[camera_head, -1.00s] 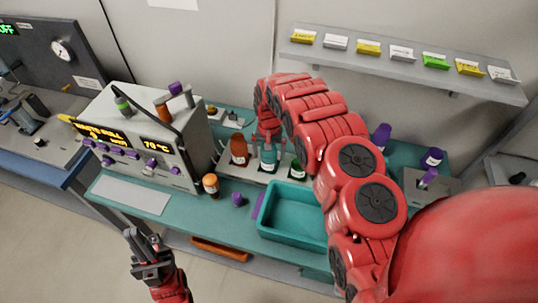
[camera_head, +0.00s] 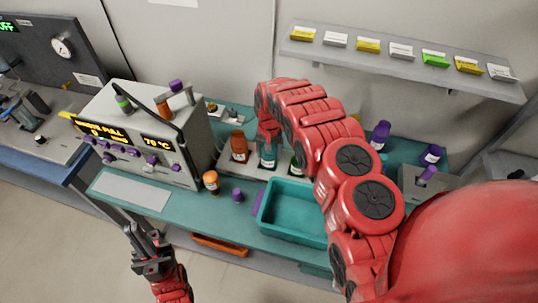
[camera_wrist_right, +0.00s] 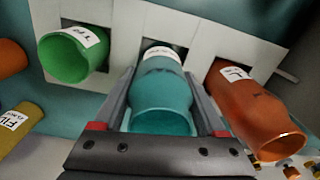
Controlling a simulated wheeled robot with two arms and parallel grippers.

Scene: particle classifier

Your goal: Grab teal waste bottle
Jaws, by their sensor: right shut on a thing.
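The teal bottle (camera_wrist_right: 162,92) stands in the middle slot of a white rack (camera_wrist_right: 205,48), its open mouth toward the right wrist camera. My right gripper (camera_wrist_right: 163,100) has one finger on each side of it and is shut on it. In the head view the teal bottle (camera_head: 268,156) stands between a brown bottle (camera_head: 239,147) and a green bottle (camera_head: 296,166), with my right gripper (camera_head: 268,142) over it from behind. My left gripper (camera_head: 150,250) hangs in front of the bench, away from the bottles; whether its jaws are open is unclear.
A teal tray (camera_head: 263,226) lies in front of the rack. A grey machine (camera_head: 180,125) with a lit display stands to its left. An orange-capped bottle (camera_head: 211,182) and a purple cap (camera_head: 238,195) are near the tray. A shelf (camera_head: 400,62) with labelled boxes hangs behind.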

